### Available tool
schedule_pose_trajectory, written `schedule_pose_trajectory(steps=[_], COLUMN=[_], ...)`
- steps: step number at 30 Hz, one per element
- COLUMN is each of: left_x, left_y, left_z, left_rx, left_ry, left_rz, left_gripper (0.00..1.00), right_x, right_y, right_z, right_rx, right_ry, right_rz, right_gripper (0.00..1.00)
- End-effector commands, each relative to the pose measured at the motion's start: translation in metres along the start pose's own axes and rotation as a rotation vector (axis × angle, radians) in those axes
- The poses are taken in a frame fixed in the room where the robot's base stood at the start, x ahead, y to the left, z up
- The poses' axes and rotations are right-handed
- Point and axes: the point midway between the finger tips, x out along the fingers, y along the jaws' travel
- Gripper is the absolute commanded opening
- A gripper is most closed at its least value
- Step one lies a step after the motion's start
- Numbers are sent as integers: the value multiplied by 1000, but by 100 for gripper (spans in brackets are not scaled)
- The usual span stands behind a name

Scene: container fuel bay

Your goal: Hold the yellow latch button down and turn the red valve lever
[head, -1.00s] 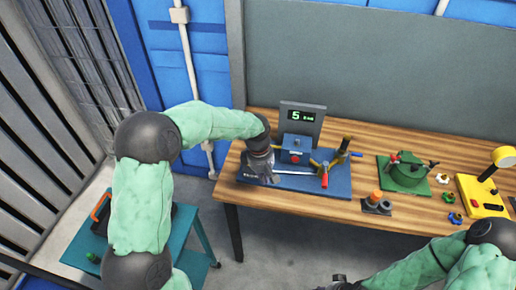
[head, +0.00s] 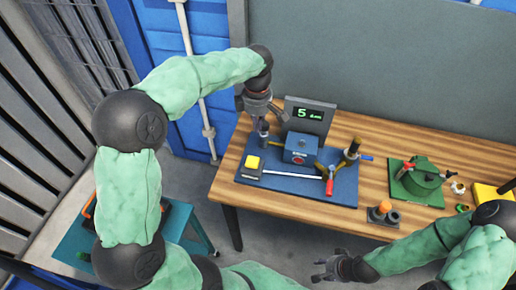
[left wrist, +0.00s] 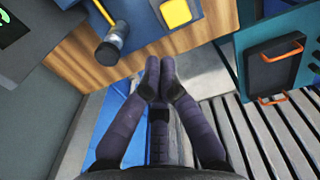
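The yellow latch button (head: 252,162) sits on a dark block at the left end of the blue base plate (head: 285,186); it also shows in the left wrist view (left wrist: 176,12). The red valve lever (head: 330,187) is at the plate's front right, by a yellow fitting. A pale rod runs between the button block and the lever. My left gripper (head: 258,108) is above and behind the button, apart from it. Its fingertips (left wrist: 160,78) are together with nothing between them. My right gripper (head: 322,271) is empty, with fingers apart, in front of the table.
A blue box (head: 300,148) with a red button and a display (head: 309,114) reading 5 stand on or behind the plate. A dark-capped post (left wrist: 108,50) is close to my left gripper. An orange-topped part (head: 384,207) and a green unit (head: 422,180) are to the right.

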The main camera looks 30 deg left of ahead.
Motion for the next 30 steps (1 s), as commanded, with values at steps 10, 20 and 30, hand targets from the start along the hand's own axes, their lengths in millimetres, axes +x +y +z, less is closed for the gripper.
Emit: schedule_pose_trajectory(steps=[10, 20, 30], left_x=[29, 91, 135], left_y=[-1, 0, 0], left_z=[0, 0, 0], left_rx=[1, 0, 1], left_ry=[0, 0, 0], left_rz=[-3, -3, -1], left_gripper=[0, 0, 0], right_x=[5, 13, 18], right_y=[2, 4, 6], right_z=[0, -1, -1], right_rx=[0, 0, 0], right_ry=[1, 1, 1], right_rz=[0, 0, 0], right_gripper=[40, 40, 40])
